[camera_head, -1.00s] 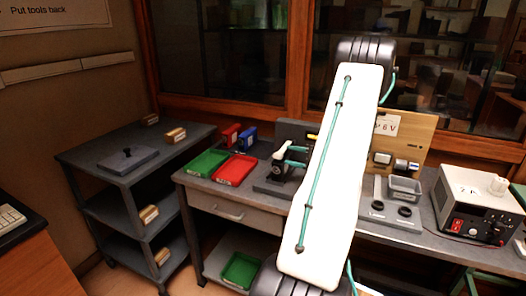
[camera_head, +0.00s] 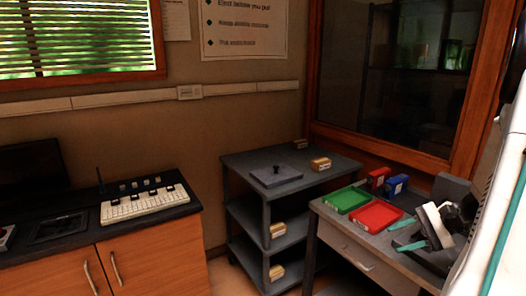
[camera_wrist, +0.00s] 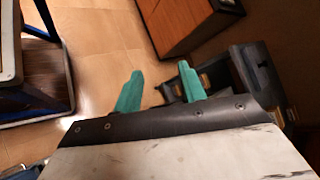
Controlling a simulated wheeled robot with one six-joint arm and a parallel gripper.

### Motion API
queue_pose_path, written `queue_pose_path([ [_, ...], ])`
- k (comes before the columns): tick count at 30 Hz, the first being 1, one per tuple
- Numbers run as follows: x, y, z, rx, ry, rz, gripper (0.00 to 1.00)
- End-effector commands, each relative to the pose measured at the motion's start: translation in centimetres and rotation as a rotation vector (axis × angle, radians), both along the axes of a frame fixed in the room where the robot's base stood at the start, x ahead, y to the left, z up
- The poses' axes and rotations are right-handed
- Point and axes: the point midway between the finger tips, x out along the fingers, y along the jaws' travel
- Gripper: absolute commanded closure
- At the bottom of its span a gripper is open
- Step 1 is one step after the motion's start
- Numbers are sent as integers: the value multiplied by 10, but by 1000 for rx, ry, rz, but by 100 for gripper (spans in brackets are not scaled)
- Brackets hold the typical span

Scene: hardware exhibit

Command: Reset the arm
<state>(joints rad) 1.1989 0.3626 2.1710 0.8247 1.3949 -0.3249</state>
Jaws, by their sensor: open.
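My white arm (camera_head: 507,220) fills the right edge of the head view. My gripper shows in the wrist view (camera_wrist: 160,95) with two teal fingers spread apart and nothing between them. Beyond the fingers are the tiled floor and a wooden cabinet.
A grey shelf cart (camera_head: 235,163) stands in the corner. The workbench holds a green tray (camera_head: 346,200), a red tray (camera_head: 375,216) and small red and blue bins. A wooden cabinet (camera_head: 160,255) with a keyboard-like panel (camera_head: 143,204) is at left. Floor shows between.

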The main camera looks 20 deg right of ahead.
Motion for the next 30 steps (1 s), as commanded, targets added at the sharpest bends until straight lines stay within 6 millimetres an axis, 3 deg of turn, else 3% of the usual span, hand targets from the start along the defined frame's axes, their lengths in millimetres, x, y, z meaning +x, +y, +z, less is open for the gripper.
queue_pose_path([
  [1, 3, 28, 13, -50, 46, 92, 59],
  [3, 0, 62, 24, -118, 112, 204, 59],
  [12, -31, 170, 65, -506, 265, 622, 59],
  [17, -53, 209, 83, -743, 247, 809, 59],
  [24, -81, 257, 108, -1060, 75, 1055, 59],
  [30, -91, 289, 126, -1160, -94, 1147, 59],
])
